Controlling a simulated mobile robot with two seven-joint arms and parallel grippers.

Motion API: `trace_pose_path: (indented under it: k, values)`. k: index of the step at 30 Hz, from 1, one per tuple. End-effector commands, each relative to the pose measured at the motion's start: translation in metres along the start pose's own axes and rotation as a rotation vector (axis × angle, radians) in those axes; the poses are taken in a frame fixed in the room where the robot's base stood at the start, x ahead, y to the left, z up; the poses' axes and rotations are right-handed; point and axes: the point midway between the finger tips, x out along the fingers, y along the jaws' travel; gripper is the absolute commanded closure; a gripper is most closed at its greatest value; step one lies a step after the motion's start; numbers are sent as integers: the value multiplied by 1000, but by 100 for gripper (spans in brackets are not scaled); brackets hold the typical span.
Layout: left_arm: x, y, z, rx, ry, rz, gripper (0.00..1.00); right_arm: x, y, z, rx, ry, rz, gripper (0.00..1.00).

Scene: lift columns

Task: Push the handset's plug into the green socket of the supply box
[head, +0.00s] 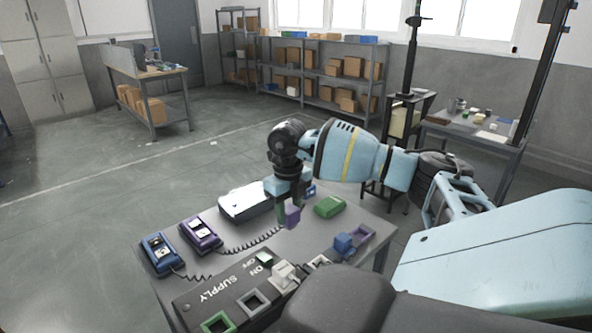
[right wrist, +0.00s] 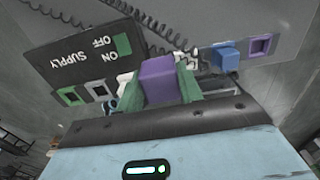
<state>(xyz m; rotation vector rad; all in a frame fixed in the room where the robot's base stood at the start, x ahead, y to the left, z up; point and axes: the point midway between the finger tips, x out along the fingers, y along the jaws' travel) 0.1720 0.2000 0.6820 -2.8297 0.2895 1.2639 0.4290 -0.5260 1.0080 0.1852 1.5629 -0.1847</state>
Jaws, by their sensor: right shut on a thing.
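My right gripper (head: 291,208) is shut on a purple plug (head: 292,217), above the table. In the right wrist view the purple plug (right wrist: 158,80) sits between its green fingers. A coiled cord runs from near the plug toward the purple handset (head: 201,235); its join is hidden. The black supply box (head: 215,292) lies at the front edge. Its green socket (head: 218,322) looks empty and is at the front left, away from the plug; it also shows in the right wrist view (right wrist: 70,96). My left gripper is not in view.
A grey socket (head: 252,302) and a pale plug (head: 285,274) sit beside the green socket. A blue plug (head: 344,243) and purple socket (head: 363,235) are to the right. A blue handset (head: 159,253), a white-topped case (head: 245,203) and a green block (head: 330,206) lie on the table.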

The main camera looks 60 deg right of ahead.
Motion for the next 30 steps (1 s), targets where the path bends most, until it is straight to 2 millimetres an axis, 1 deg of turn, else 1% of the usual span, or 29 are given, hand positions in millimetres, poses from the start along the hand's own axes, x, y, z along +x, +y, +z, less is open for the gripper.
trace_pose_path:
  k: [6,30]
  values:
    - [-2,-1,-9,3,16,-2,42,-2,19,-6,-2,-2,1,84]
    - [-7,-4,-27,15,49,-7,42,-1,84,-24,-3,-2,1,84]
